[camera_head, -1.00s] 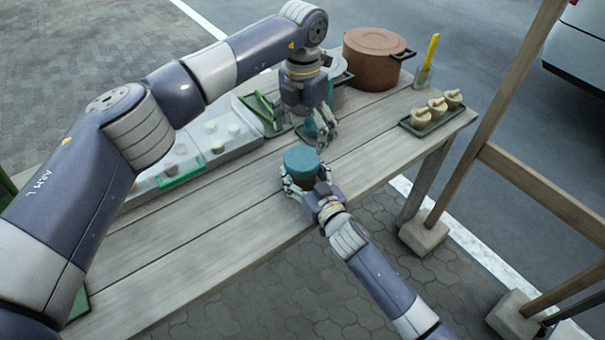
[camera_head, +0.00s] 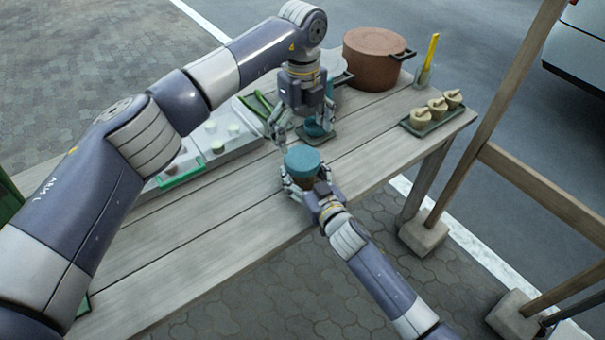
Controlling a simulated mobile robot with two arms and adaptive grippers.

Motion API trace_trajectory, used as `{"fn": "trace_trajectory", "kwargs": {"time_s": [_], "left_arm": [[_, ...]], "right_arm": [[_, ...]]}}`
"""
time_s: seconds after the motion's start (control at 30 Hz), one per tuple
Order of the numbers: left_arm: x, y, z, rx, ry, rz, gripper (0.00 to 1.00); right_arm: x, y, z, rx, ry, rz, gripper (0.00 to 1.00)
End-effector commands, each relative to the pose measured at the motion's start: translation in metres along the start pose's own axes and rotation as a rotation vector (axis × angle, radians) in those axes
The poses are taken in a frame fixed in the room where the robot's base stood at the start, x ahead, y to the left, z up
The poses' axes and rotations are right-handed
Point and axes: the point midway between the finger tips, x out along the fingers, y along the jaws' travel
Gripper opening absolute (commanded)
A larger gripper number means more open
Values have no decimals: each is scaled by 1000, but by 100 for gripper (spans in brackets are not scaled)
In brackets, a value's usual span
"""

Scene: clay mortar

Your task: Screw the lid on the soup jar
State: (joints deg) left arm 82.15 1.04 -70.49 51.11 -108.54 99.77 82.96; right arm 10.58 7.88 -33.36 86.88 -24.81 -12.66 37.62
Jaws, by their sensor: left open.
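The soup jar (camera_head: 306,184) stands near the middle of the wooden table, its brownish body mostly hidden by fingers. A teal lid (camera_head: 302,158) sits on top of it; I cannot tell whether it is threaded. My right gripper (camera_head: 306,189) comes from the lower right with its fingers around the jar's body, shut on it. My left gripper (camera_head: 302,138) points down, open and empty, just above and behind the lid, with its fingers spread apart.
A brown pot (camera_head: 372,58) and a grey pot stand at the back. A dark tray (camera_head: 432,122) with several pale items is at the right. A teal item (camera_head: 318,127) is behind my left gripper. The front table boards are clear.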

Motion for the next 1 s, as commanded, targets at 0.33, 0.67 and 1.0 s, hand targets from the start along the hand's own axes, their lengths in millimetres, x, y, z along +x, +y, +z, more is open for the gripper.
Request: {"fn": "trace_trajectory", "kwargs": {"time_s": [0.33,0.67,1.0], "left_arm": [[1,0,0,-4,0,0,89],[42,0,0,-3,2,2,89],[78,0,0,-4,0,0,89]], "right_arm": [[0,0,1,0,-3,1,0],[0,0,1,0,-3,0,0],[0,0,1,0,-3,1,0]]}}
